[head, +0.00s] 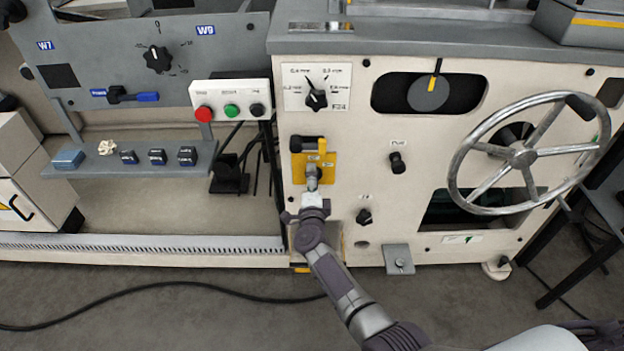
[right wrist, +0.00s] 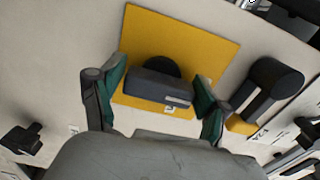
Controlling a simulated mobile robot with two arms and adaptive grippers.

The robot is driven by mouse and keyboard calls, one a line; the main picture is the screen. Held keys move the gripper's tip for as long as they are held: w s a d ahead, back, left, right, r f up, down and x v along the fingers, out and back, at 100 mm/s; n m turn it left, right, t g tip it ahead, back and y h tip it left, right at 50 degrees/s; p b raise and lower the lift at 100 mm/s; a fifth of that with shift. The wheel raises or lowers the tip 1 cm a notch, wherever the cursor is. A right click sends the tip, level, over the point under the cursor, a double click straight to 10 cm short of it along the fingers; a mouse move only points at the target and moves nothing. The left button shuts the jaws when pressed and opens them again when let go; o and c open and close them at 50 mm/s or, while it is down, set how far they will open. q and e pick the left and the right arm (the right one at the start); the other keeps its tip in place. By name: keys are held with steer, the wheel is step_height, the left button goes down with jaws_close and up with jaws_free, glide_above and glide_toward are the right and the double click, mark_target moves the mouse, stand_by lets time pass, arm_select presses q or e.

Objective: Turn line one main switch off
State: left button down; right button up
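The yellow switch plate (head: 328,160) is on the cream machine front in the head view. In the right wrist view the plate (right wrist: 205,45) carries a dark grey handle (right wrist: 155,88) on a round black base. My right gripper (head: 313,178) is at the plate and partly hides the handle in the head view. In the right wrist view the right gripper (right wrist: 160,82) has its green-padded fingers apart, one at each end of the handle. Whether the pads touch it, I cannot tell. My left gripper is not in view.
A dark lever with a yellow end (right wrist: 265,95) is close beside the right finger. A rotary dial (head: 316,98) sits above the plate, black knobs (head: 397,163) to its right. A large handwheel (head: 523,157) juts out at right. A button box (head: 231,110) is at left.

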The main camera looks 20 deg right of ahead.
steer(key=shift+o, duration=1.1)
